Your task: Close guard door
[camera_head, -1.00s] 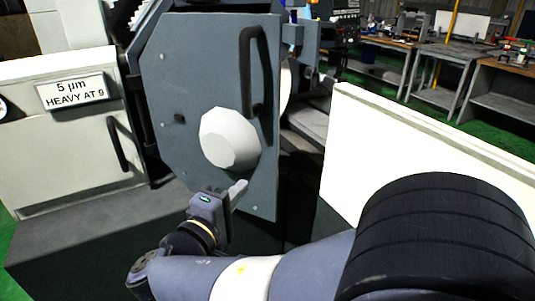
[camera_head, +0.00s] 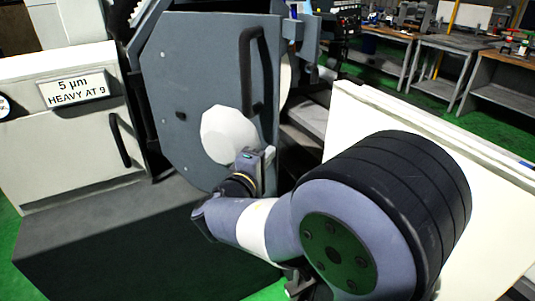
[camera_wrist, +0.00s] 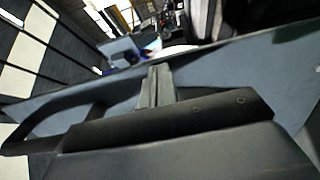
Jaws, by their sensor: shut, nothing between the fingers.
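The guard door (camera_head: 200,75) is a grey-blue panel with a long black handle (camera_head: 246,70) near its right edge and a pale faceted round boss (camera_head: 224,135) below. It stands upright, angled out from the machine, with a gap behind its right edge. My gripper (camera_head: 268,154) is shut and empty, at the door's lower right edge, just below and right of the boss. In the wrist view, the shut fingers (camera_wrist: 154,78) lie against or close to the blue panel (camera_wrist: 225,75); contact is unclear. The black handle loop (camera_wrist: 40,125) shows at left, beside the fingers, not gripped.
A white machine cover with a black handle and a sign (camera_head: 75,88) stands at left. A white low panel (camera_head: 440,140) stands at right, close to my arm. Workbenches (camera_head: 440,60) are at the back right. Green floor shows at the lower left.

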